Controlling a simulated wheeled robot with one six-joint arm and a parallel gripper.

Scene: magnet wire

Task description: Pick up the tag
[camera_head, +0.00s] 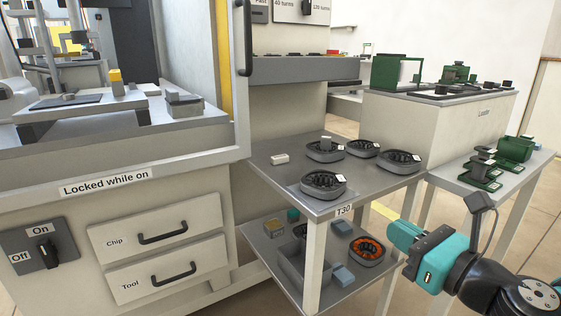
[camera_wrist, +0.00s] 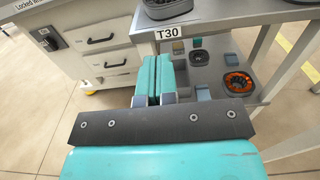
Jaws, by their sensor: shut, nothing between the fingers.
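Small white tags show on the dark round stators on the upper shelf of the grey table, one of them on the front stator's tag (camera_head: 339,178). A small white block (camera_head: 280,159) lies on the same shelf, left of the stators; I cannot tell whether it is a tag. My gripper (camera_wrist: 158,60) is shut and empty, its teal fingers together. In the head view my gripper (camera_head: 393,232) is off the table's right front side, below the upper shelf's height and apart from the stators.
The grey table (camera_head: 262,150) bears a "T30" label (camera_head: 344,210) on its front edge. Its lower shelf holds an orange-wound stator (camera_head: 367,251), a grey bin and blue blocks. A cabinet with drawers (camera_head: 160,236) stands left. A side table (camera_head: 463,184) with green devices stands right.

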